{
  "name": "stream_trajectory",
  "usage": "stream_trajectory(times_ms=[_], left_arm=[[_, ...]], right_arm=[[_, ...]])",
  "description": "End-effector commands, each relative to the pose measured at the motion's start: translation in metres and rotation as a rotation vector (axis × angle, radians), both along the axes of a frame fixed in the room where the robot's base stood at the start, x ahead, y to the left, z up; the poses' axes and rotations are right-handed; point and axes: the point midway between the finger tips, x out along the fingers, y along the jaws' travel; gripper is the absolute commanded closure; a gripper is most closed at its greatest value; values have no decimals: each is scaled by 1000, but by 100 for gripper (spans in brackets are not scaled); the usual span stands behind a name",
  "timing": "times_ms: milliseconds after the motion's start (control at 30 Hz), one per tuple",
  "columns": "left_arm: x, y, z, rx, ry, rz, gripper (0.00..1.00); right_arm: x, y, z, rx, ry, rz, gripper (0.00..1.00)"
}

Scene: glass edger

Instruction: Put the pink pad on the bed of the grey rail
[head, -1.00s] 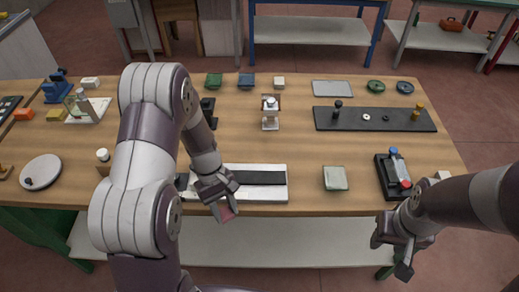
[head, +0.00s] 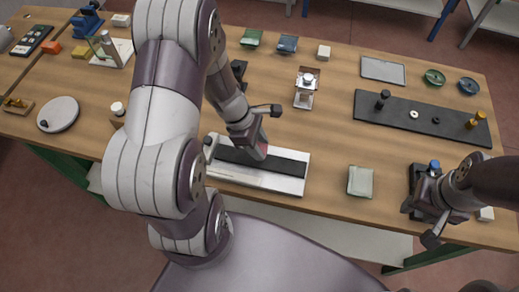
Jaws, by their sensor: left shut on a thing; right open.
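The grey rail (head: 292,184) lies near the table's front edge, with a long dark bed (head: 285,167) along its top. My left gripper (head: 259,150) is shut on the pink pad (head: 264,147), of which only a small strip shows beside the fingers. The gripper and pad are over the middle of the dark bed, at its back side. I cannot tell whether the pad touches the bed. My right gripper (head: 421,224) is open and empty at the table's front right edge, in front of a dark holder.
A green-grey square pad (head: 360,181) lies right of the rail. A white stand (head: 305,91) is behind it. A dark board (head: 420,118) with small knobs lies at the back right. A dark holder with a blue top (head: 434,165) is beside my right gripper. Bare wood lies behind the rail.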

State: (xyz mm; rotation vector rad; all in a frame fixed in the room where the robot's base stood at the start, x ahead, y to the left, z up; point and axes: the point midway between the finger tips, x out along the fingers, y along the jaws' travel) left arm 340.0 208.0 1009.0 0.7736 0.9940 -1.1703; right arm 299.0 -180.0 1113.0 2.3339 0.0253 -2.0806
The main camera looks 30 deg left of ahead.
Motion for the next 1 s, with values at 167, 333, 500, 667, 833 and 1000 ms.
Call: stream_trajectory(times_ms=[167,333,500,667,833,1000], left_arm=[[2,0,-31,-1,3,-1,87],[2,0,-42,0,0,-2,87],[2,0,-42,0,0,-2,87],[2,0,-48,0,0,-2,87],[1,0,-54,0,3,-2,87],[-2,-1,-57,0,10,-3,56]], right_arm=[[0,0,-2,0,0,0,57],[0,0,-2,0,0,0,57],[0,0,-3,0,0,0,57],[0,0,-8,0,0,0,57],[0,0,-13,0,0,0,57],[0,0,-15,0,0,0,57]])
